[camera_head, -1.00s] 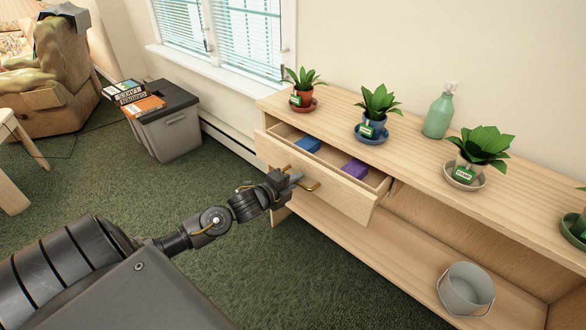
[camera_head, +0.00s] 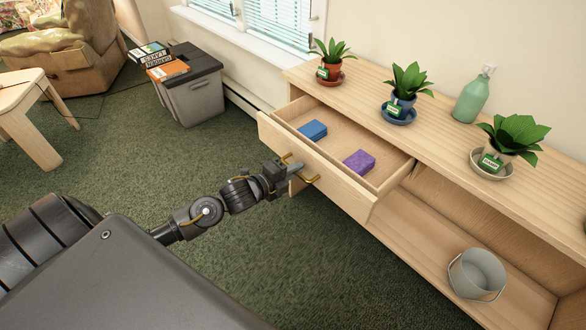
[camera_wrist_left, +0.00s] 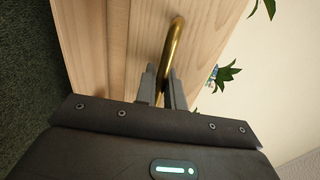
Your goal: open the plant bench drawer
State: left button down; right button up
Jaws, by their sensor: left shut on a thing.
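The plant bench (camera_head: 430,134) is light wood, and its drawer (camera_head: 335,178) stands well out from the front. Inside the drawer lie a blue block (camera_head: 313,130) and a purple block (camera_head: 359,162). My left gripper (camera_head: 294,173) is shut on the drawer's brass handle (camera_head: 311,179). In the left wrist view the fingers (camera_wrist_left: 163,88) close around the handle bar (camera_wrist_left: 174,45), against the drawer's wooden front (camera_wrist_left: 105,45). My right gripper is not in view.
Potted plants on saucers (camera_head: 397,115) and a green pump bottle (camera_head: 472,97) stand on the bench top. A grey bucket (camera_head: 477,274) sits on the lower shelf. A lidded grey bin (camera_head: 192,98) stands by the window. Green carpet in front of the bench is clear.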

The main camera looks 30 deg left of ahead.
pick_arm(q)
jog(key=c, duration=1.6)
grip_release()
jog(key=v, duration=1)
jog(key=shift+s+a+r, duration=0.1)
jog(key=shift+s, duration=0.25)
